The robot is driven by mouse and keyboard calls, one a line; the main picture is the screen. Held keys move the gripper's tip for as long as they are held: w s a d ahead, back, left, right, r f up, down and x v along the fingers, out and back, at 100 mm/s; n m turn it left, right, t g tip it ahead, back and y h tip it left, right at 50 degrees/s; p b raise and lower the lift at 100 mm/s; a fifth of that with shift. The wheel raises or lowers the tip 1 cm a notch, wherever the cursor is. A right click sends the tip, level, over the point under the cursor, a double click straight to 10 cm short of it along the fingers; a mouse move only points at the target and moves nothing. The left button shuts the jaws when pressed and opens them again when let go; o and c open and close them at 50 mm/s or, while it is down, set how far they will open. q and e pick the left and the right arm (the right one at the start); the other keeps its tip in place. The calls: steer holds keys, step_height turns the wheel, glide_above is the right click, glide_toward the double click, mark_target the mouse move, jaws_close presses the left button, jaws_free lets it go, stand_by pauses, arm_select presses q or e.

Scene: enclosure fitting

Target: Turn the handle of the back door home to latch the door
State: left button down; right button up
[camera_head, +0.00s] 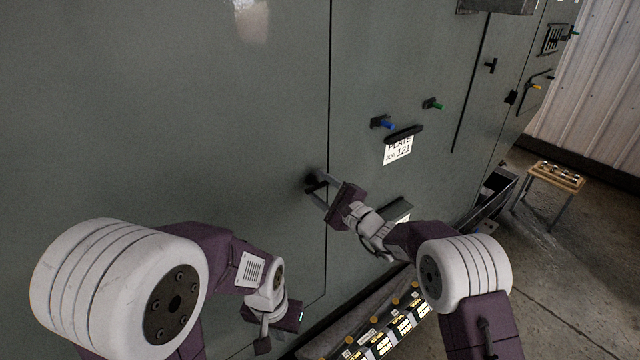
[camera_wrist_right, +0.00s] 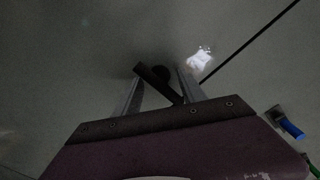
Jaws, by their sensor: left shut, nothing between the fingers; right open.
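The back door (camera_head: 200,120) is a large grey-green panel filling the left of the head view, with a vertical seam on its right. Its black handle (camera_head: 313,178) sits near that seam, partly hidden by my right gripper (camera_head: 319,190). In the right wrist view the handle (camera_wrist_right: 153,80) is a bar slanting down to the right from a dark round hub. The open fingers of my right gripper (camera_wrist_right: 160,88) reach along both sides of it; contact cannot be told. My left gripper (camera_head: 275,330) is shut and empty, low in front of the door.
Right of the seam are a blue knob (camera_head: 383,123), a green knob (camera_head: 433,104) and a white label plate (camera_head: 398,150). A tray (camera_head: 385,325) of labelled parts lies below. A small wooden table (camera_head: 558,176) stands at the right, with open floor around it.

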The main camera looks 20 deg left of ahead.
steer(key=shift+d, duration=0.1)
steer(key=c, duration=0.4)
steer(key=shift+w, duration=0.1)
jaws_close()
